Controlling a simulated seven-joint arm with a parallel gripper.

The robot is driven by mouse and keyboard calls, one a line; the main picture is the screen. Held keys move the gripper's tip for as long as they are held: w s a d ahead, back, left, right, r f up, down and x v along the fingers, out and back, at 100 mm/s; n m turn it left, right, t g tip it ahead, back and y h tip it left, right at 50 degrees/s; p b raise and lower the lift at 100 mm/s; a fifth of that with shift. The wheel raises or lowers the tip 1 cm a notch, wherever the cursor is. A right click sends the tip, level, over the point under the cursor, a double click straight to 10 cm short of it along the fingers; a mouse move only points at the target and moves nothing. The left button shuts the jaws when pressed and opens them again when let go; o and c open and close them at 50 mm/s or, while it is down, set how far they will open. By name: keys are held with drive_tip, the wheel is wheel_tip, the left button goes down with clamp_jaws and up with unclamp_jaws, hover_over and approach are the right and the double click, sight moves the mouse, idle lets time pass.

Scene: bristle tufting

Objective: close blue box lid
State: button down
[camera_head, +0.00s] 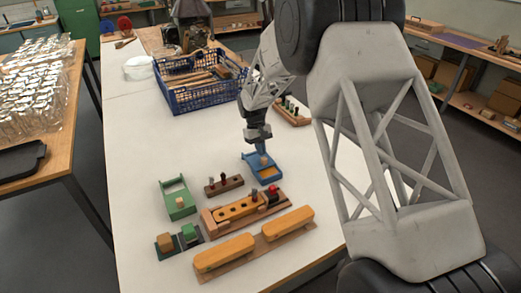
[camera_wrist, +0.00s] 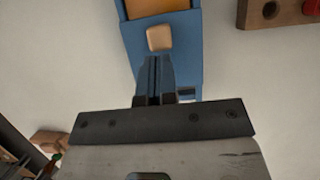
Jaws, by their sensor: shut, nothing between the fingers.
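The blue box (camera_head: 250,160) stands on the white table, with an orange surface showing inside its frame. In the wrist view the blue box (camera_wrist: 190,42) fills the top middle, and a tan knob (camera_wrist: 159,38) sits on its blue part beside the orange area. My gripper (camera_wrist: 157,62) is shut and empty, its fingertips right by the knob; I cannot tell whether they touch it. In the head view my gripper (camera_head: 261,148) points down over the far side of the box and hides part of it. How far the lid is open is unclear.
A green box (camera_head: 177,198) stands to the left. A brown peg strip (camera_head: 223,186) and a wooden block tray (camera_head: 240,212) lie nearer the front. A blue basket (camera_head: 200,95) stands behind.

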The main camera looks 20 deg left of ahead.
sight(266, 160)
drive_tip(key=shift+s+d, duration=1.95)
drive_tip(key=shift+w+a+f, duration=0.1)
drive_tip(key=shift+w+a, duration=1.3)
drive_tip(key=shift+a, duration=0.05)
drive_tip(key=v, duration=1)
